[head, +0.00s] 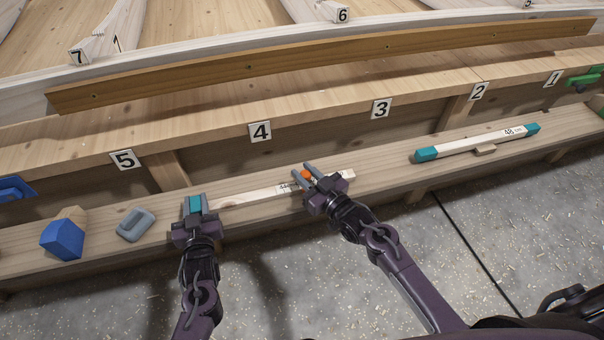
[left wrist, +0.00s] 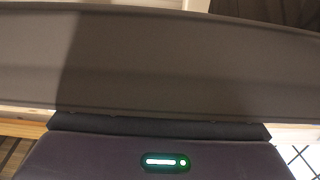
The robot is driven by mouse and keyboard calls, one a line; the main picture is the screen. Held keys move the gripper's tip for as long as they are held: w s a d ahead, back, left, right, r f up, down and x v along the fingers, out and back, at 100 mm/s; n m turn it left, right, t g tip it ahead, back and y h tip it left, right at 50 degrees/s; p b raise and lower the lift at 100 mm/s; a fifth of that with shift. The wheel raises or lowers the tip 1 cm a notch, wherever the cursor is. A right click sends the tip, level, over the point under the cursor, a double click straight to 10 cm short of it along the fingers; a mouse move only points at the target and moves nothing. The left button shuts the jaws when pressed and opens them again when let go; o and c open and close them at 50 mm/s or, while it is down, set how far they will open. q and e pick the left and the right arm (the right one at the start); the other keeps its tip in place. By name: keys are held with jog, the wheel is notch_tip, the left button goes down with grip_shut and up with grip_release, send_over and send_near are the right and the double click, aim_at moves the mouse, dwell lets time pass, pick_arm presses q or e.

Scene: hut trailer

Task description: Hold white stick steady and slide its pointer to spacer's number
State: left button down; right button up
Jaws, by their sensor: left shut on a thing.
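The white stick (head: 247,194) lies along the narrow wooden ledge below the 4 and 3 tags. My left gripper (head: 194,206) is shut on its left end, where a teal part shows between the fingers. An orange pointer (head: 306,175) sits on the stick, between the fingers of my right gripper (head: 305,173). Whether those fingers touch it cannot be told. Small dark print beside the pointer is too small to read. The likely spacer, a pale bar (head: 470,142) with teal ends, lies further right; its print seems to start with 48. The left wrist view shows no stick.
A blue block (head: 62,238) and a grey-blue oval piece (head: 136,225) lie left of my left gripper. A green clamp (head: 584,80) is at the far right. A brown batten (head: 250,67) lies behind. The ledge's front edge drops to a concrete floor (head: 330,270).

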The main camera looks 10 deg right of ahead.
jog(key=o, duration=0.4)
jog(key=shift+o, duration=0.2)
jog(key=v, duration=1.2)
jog(key=shift+d, duration=0.1)
pick_arm(q)
jog(key=c, duration=1)
grip_release()
jog(key=shift+c, duration=0.2)
